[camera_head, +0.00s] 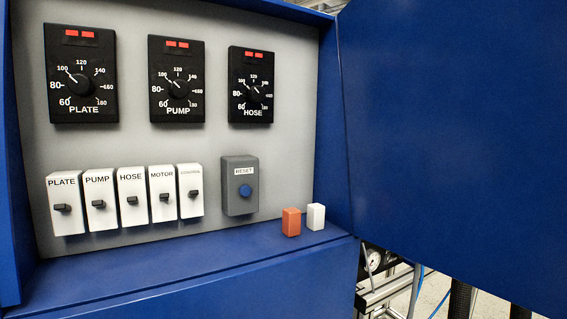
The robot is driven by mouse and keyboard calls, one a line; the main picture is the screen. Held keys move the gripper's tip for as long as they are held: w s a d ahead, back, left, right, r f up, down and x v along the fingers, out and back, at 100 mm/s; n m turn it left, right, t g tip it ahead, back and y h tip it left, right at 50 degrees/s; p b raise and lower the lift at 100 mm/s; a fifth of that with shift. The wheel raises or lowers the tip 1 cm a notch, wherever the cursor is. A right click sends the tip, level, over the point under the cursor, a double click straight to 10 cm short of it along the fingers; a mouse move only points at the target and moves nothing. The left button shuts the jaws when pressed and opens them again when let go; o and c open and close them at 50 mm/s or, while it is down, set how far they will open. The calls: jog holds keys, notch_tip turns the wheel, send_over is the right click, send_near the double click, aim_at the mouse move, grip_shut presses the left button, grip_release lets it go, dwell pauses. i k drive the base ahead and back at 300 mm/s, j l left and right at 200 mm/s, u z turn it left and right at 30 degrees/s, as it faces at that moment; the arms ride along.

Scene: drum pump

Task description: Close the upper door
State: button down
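The upper door (455,140) is a large flat blue panel filling the right side of the picture. It stands open, swung out to the right from the right edge of the blue cabinet (190,290). No handle or latch shows on the part of the door in view. Its top and right edges run out of the picture. The cabinet opening is uncovered and shows a grey control panel (220,135). My gripper is not in view, so its place relative to the door does not show.
Three black dials, PLATE (80,75), PUMP (177,80) and HOSE (251,87), sit above several white switches (132,200) and a grey RESET box (240,187). Orange (291,222) and white (316,217) blocks stand on the ledge. A metal frame with a gauge (374,260) shows below the door.

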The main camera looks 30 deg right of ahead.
aim_at(456, 111)
jog(key=k+l, duration=0.75)
jog(key=l, duration=0.15)
jog(key=k+l, duration=0.15)
jog(key=l, duration=0.25)
jog(key=k+l, duration=0.2)
jog(key=l, duration=0.15)
jog(key=k+l, duration=0.15)
jog(key=l, duration=0.25)
jog(key=u, duration=0.05)
